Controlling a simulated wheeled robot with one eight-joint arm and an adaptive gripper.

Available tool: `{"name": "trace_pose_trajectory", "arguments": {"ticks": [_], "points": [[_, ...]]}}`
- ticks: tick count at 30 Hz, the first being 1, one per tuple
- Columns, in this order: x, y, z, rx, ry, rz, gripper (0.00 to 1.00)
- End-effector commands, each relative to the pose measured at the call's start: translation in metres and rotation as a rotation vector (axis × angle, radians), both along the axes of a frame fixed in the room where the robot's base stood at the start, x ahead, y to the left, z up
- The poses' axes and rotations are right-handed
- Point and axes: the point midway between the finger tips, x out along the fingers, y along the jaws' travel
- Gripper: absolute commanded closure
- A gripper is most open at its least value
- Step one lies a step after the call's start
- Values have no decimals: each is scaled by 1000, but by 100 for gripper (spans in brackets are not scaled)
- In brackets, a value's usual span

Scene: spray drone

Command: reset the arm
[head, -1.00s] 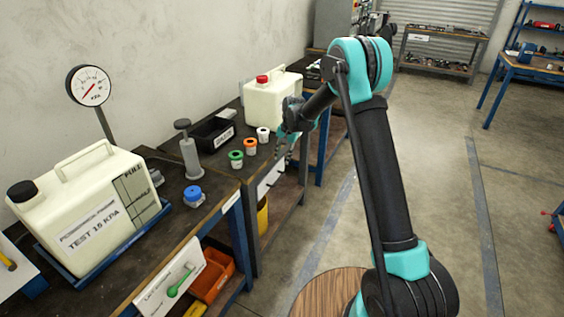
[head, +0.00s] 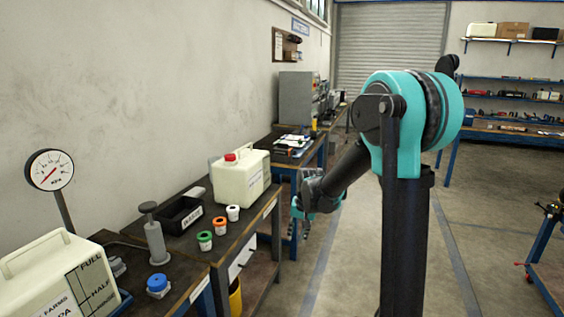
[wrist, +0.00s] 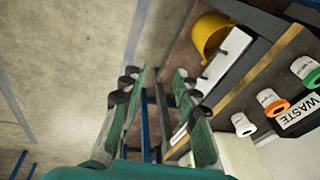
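My gripper (head: 299,230) hangs in front of the bench edge in the head view, beside the white jug with the red cap (head: 240,177). In the wrist view its two teal fingers (wrist: 160,74) stand apart with nothing between them, so it is open and empty. My arm rises upright at the right of the head view, with its forearm reaching down and left to the gripper.
The workbench (head: 190,249) holds white (head: 233,213), orange-topped (head: 220,225) and green-topped (head: 205,240) containers, a black waste bin (head: 179,214) and a blue-capped piece (head: 158,285). A yellow helmet-like object (wrist: 209,36) lies below the bench. Open floor (head: 345,270) lies right of the bench.

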Motion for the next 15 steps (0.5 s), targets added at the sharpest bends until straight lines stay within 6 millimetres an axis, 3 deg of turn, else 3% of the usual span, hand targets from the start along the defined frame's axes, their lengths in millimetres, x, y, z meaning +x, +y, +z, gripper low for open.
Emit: {"name": "trace_pose_trajectory", "arguments": {"ticks": [3, 8, 15], "points": [[-41, -32, 8, -22, -32, 21, 69], [-96, -68, 10, -56, -72, 56, 69], [-180, -110, -4, -116, -127, 108, 69]]}}
